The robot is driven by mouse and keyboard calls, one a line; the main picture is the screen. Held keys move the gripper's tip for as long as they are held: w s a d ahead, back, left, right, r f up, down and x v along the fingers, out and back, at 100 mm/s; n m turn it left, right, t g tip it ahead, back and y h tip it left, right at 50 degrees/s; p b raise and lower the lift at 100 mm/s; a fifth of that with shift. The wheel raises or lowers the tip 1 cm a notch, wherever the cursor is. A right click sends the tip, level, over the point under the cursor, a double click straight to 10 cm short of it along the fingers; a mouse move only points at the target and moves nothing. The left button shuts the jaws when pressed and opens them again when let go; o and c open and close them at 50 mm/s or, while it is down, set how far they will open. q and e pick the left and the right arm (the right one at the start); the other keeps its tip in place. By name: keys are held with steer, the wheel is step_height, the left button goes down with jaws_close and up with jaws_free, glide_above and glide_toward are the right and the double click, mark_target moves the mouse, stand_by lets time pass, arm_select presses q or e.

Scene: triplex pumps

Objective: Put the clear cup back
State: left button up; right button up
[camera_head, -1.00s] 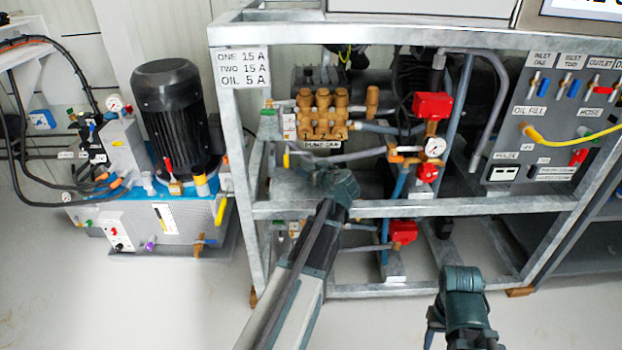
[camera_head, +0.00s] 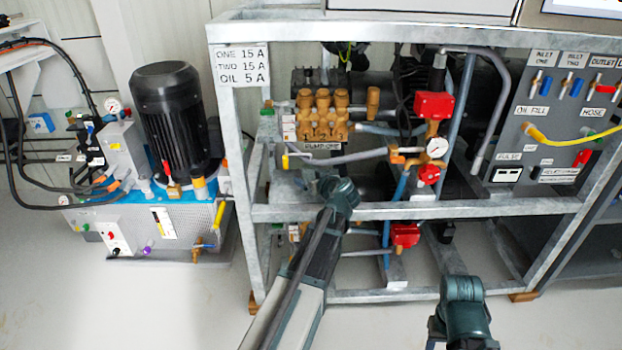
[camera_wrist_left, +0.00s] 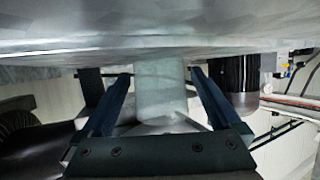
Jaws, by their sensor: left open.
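A pale, see-through cup-like shape (camera_wrist_left: 160,92), which looks like the clear cup, stands upright between the fingers of my left gripper (camera_wrist_left: 161,76) in the left wrist view. The fingers are spread, with a gap showing on either side of it. In the head view my left arm reaches to the front of the pump frame, with its wrist (camera_head: 342,192) just above the middle rail. The cup cannot be made out there. My right arm (camera_head: 463,295) is low at the bottom right, and its fingers are not clearly seen.
The galvanized frame (camera_head: 400,210) surrounds the brass pump (camera_head: 323,118), pipes and red valve boxes (camera_head: 433,105). A broad metal surface (camera_wrist_left: 150,35) lies close across the top of the left wrist view. A power unit with a black motor (camera_head: 172,115) stands at the left.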

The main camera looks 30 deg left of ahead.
arm_select(q)
steer(key=shift+s+d+r+p, duration=0.2)
steer(key=shift+r+p, duration=0.15)
steer(key=p+v, duration=0.4)
steer(key=v, duration=0.7)
steer(key=shift+s+d, duration=0.1)
steer(key=shift+d, duration=0.1)
steer(key=s+d+f+m+g+h, duration=0.2)
steer(key=s+d+f+m+h, duration=0.1)
steer(key=s+d, duration=0.4)
steer(key=s+d+f+m+g+h, duration=0.3)
steer(key=s+d+f+m, duration=0.3)
steer(key=d, duration=0.5)
steer(key=s+d+f+m+g+h, duration=0.3)
steer(key=s+d, duration=0.4)
steer(key=d, duration=0.3)
steer(key=f+m, duration=0.1)
steer(key=m, duration=0.1)
steer(key=shift+s+f+m+h, duration=0.2)
steer(key=shift+s+m+h, duration=0.15)
steer(key=shift+m+h, duration=0.05)
